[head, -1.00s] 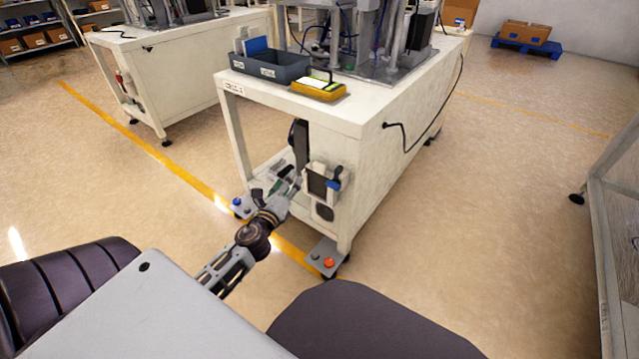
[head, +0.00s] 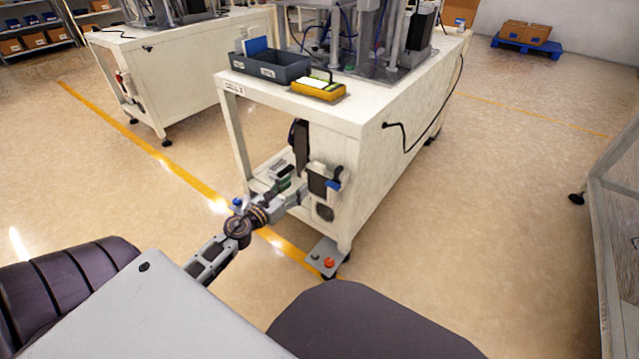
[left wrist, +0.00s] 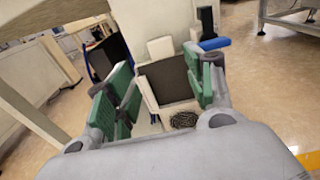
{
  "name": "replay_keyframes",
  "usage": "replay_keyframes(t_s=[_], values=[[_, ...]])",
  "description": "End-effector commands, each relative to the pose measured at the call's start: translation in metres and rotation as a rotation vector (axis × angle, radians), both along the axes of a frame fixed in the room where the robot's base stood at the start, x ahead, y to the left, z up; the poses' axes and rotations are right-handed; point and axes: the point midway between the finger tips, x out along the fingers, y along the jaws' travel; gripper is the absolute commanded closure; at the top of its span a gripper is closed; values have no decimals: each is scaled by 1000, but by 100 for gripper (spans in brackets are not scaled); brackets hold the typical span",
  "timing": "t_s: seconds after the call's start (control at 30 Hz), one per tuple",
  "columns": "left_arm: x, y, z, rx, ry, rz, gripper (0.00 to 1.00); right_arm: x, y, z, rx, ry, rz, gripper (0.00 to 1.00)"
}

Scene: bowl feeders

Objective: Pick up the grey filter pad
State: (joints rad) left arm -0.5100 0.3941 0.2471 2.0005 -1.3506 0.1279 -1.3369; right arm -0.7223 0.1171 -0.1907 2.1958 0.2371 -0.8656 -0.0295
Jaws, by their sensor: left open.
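The grey filter pad (head: 317,184) is a dark, flat rectangle in a pale frame on the end face of the white machine bench. In the left wrist view the pad (left wrist: 166,79) shows ahead, between the fingers. My left gripper (head: 291,191) is at the left of the pad in the head view, pointing towards it. Its green-padded fingers (left wrist: 160,76) are open and spread to either side of the pad's frame. I cannot tell whether they touch it. My right gripper is not in view.
A blue and dark latch-like part (left wrist: 213,43) sits right of the pad, and a round dark grille (head: 325,212) below it.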

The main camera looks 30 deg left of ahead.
Motion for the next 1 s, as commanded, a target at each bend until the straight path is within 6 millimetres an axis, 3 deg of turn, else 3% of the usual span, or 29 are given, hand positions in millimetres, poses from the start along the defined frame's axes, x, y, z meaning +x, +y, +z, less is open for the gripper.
replay_keyframes(t_s=[0.27, 1.0], values=[[11, -1, 0, -1, -1, -2, 46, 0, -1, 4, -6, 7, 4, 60], [67, -5, -2, -2, -1, 0, 46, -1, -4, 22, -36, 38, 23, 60]])
